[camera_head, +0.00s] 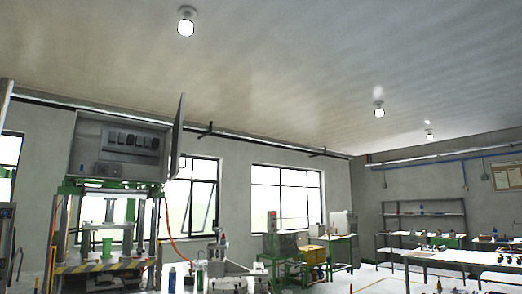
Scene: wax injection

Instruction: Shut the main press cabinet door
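The main press cabinet (92,150) is a grey box on top of the green-framed press at the left. Its front is open and shows a row of dark switches or breakers (131,141) inside. The cabinet door (178,137) stands open on the right side, swung outward and seen nearly edge-on. Neither of my grippers is in view, and nothing visible touches the door.
The press frame (104,266) with a yellow-black striped edge stands below the cabinet. An orange hose (171,238) hangs beside it. Green-legged machines (311,257), a shelf rack (425,222) and a white-topped table (465,257) stand farther right. Floor shows between them.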

